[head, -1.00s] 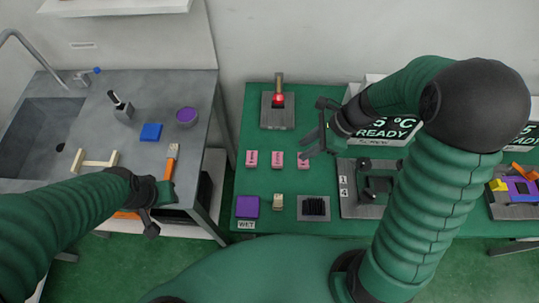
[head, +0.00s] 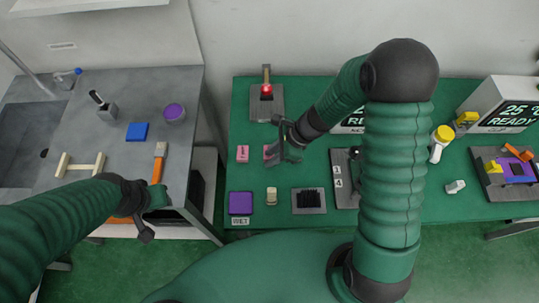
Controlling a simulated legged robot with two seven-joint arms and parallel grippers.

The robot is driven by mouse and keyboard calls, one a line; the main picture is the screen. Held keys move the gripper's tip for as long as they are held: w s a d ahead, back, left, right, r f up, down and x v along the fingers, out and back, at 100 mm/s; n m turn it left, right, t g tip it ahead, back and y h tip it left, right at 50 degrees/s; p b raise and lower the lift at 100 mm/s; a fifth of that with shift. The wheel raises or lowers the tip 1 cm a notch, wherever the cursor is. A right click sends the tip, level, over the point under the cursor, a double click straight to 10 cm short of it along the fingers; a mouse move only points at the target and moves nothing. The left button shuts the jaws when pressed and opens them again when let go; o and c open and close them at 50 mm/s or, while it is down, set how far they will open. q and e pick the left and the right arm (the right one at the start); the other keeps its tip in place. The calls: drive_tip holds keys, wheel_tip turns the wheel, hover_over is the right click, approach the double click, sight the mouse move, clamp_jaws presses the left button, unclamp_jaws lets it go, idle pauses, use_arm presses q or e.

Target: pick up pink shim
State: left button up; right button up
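Pink shims lie in a row on the green table. The left pink shim (head: 243,153) is in full view. The middle pink shim (head: 268,152) shows only in part beside my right gripper. A third shim, seen earlier to the right, is hidden behind that gripper. My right gripper (head: 282,156) is low over the row, pointing down and left, with its fingers apart; I see nothing held. I cannot tell whether it touches a shim. My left gripper (head: 148,212) is at the grey bench's front edge, away from the shims; its fingers are not clear.
My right arm covers part of the dark fixture (head: 343,180) at right.

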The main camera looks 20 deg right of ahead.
drive_tip(key=shift+a, duration=0.1)
clamp_jaws()
